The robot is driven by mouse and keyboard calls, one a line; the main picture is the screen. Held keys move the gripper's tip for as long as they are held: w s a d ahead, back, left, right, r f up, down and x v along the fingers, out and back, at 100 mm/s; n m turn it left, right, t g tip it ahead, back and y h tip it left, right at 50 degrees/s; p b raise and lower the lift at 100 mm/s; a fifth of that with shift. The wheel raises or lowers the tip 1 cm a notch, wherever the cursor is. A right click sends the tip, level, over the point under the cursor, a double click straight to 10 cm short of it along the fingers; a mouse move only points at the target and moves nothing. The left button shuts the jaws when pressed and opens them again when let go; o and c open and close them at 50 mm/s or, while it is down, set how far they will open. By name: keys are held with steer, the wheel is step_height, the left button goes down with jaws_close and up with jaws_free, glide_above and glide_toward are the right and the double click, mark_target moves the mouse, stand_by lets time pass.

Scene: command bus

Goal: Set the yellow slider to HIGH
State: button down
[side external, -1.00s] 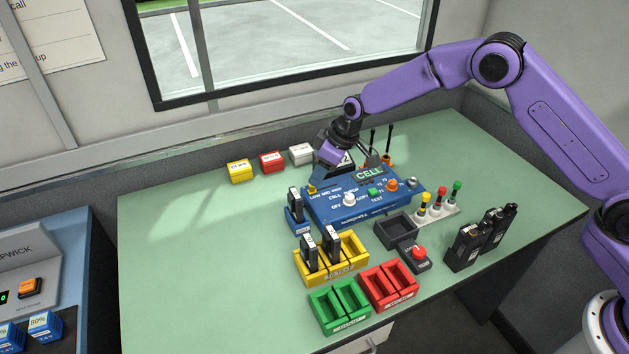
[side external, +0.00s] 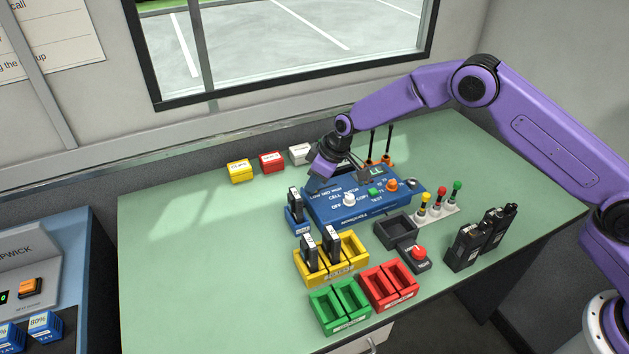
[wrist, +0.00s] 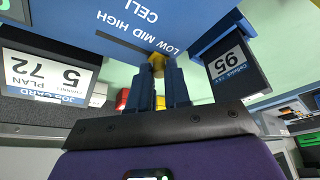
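The blue panel (side external: 368,206) lies on the green bench, with a LOW MID HIGH legend by its upper left edge. The yellow slider knob (wrist: 157,61) sits nearest the LOW word in the wrist view. In the side view my gripper hides it. My gripper (side external: 314,186) is down at the panel's upper left corner. In the wrist view its two dark blue fingertips (wrist: 159,70) stand a little apart, one on each side of the knob. Whether they press on it I cannot tell.
A blue holder with a black battery marked 95 (wrist: 232,64) stands close to the gripper. A white dial (side external: 349,199) and green and orange buttons are on the panel. Yellow, red and green bins stand in front. Two dark antennas (side external: 388,144) rise behind.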

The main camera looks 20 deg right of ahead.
mark_target(331, 184)
steer(key=d, duration=0.6)
steer(key=shift+d, duration=0.25)
steer(key=c, duration=1.1)
jaws_free()
steer(key=shift+d, duration=0.1)
steer(key=shift+r, duration=0.1)
steer(key=shift+s+r, duration=0.1)
steer(key=shift+r, duration=0.15)
steer(key=v, duration=1.6)
steer(key=shift+s+d+r, duration=0.1)
steer(key=shift+r, duration=0.2)
